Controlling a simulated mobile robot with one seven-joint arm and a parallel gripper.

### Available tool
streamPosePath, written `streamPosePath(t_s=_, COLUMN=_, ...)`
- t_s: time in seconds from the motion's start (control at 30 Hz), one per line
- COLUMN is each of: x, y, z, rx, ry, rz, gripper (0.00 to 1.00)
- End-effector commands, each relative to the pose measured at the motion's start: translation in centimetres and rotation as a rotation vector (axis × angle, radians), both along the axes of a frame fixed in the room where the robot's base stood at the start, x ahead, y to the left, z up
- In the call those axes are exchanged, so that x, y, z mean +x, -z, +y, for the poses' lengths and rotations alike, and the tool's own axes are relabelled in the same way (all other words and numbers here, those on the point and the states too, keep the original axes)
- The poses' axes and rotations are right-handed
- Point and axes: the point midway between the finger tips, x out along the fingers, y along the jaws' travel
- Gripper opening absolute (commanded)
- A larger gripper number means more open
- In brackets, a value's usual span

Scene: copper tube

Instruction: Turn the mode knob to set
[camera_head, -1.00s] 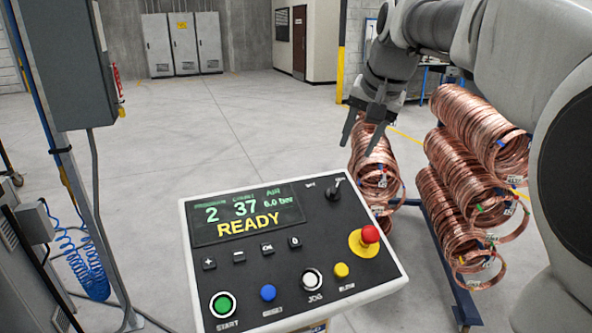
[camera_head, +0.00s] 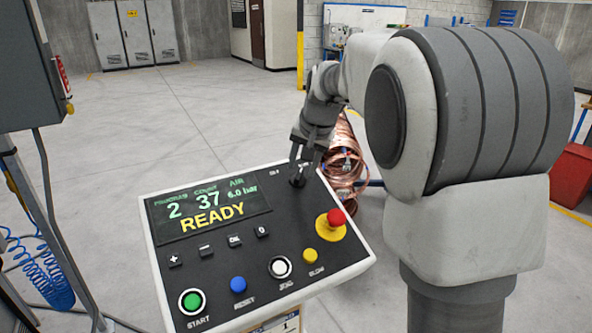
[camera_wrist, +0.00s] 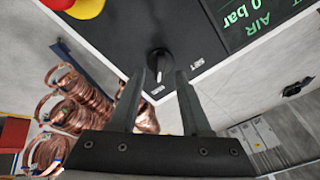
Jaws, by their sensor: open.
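The mode knob (camera_head: 297,181) is a small black knob at the top right of the control panel (camera_head: 262,255). In the wrist view, the knob (camera_wrist: 159,62) lies just beyond my gripper (camera_wrist: 167,76), roughly between the two fingertips. Its white mark points toward a small label at the panel edge, too small to read surely. The SET label (camera_wrist: 197,64) is to the knob's right there. My gripper (camera_head: 299,165) is open and empty above the knob in the head view and partly hides it. I cannot tell whether the fingers touch it.
The red emergency stop (camera_head: 336,218) on its yellow base stands to the right of the knob. Copper coils (camera_head: 346,160) stand behind the panel.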

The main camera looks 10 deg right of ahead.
Motion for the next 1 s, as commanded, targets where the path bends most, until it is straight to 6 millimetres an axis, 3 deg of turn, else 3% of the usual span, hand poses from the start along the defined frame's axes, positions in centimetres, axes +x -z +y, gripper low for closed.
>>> streamPosePath(t_s=0.2, x=1.2, y=2.3, z=0.2, rx=0.001, ry=0.001, rz=0.001, gripper=0.47)
streamPosePath(t_s=0.57, x=1.4, y=2.8, z=0.3, rx=0.0, ry=0.0, rz=0.0, gripper=0.47)
streamPosePath(t_s=0.83, x=1.4, y=2.7, z=0.3, rx=0.0, ry=0.0, rz=0.0, gripper=0.01)
streamPosePath(t_s=1.0, x=1.4, y=2.7, z=0.3, rx=0.0, ry=0.0, rz=0.0, gripper=0.0)
